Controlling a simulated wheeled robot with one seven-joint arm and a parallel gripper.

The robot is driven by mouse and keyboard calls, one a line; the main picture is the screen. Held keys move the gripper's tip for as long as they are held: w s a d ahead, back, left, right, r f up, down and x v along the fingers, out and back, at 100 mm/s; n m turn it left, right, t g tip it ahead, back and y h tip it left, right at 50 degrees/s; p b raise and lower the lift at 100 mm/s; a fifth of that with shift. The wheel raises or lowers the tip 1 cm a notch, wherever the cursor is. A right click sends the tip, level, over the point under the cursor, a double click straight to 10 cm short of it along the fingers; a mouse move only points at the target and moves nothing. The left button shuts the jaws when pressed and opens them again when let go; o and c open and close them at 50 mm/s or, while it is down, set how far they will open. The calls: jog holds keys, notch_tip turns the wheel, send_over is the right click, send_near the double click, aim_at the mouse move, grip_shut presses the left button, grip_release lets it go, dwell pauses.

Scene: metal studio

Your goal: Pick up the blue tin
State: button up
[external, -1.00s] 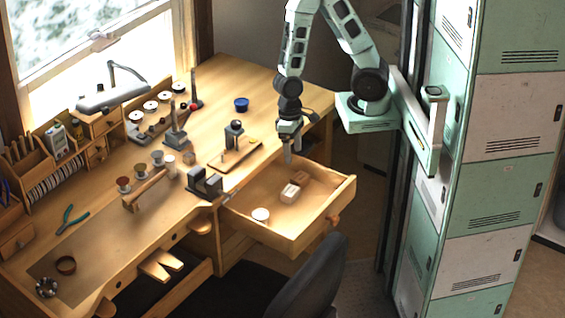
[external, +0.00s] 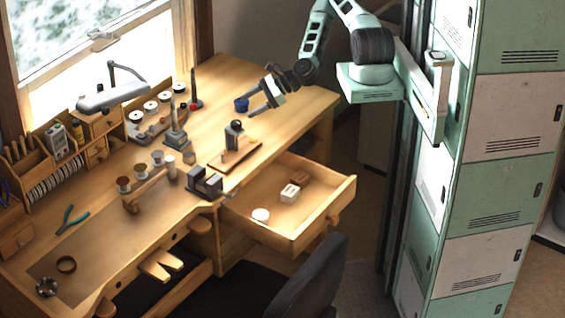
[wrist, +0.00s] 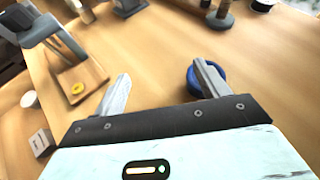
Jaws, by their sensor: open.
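The blue tin (external: 240,105) is a small round tin standing on the bench top toward the back right. My gripper (external: 251,106) is low over the bench, just right of the tin, with its fingers pointing left. In the wrist view, my gripper (wrist: 162,69) is open with nothing between its fingers. There the blue tin (wrist: 193,82) lies behind the right finger, which hides part of it, so the tin is off to the right of the gap. I cannot tell whether the finger touches it.
A wooden board with a small grey device (external: 234,133) stands in front of my gripper. A dark upright tool stand (external: 195,100) is left of the tin. An open drawer (external: 329,202) holds small blocks and a white round item. Bare bench top lies behind and right of the tin.

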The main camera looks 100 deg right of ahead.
aim_at(236, 101)
jog(key=d+m+h, duration=0.1)
jog(key=s+d+m+h, duration=0.1)
jog(key=d, duration=0.1)
jog(key=s+d+m+h, duration=0.1)
jog(key=m, duration=0.1)
jog(key=shift+d+f+t, duration=0.25)
jog(key=shift+f+t, duration=0.05)
jog(key=shift+t, duration=0.1)
jog(key=shift+d+f+m+h, duration=0.15)
jog(key=shift+d+m+h, duration=0.1)
jog(key=shift+m+h, duration=0.05)
jog(key=p+x, duration=0.2)
jog(key=x, duration=0.5)
jog(key=shift+w+f, duration=0.1)
jog(key=c, duration=1.1)
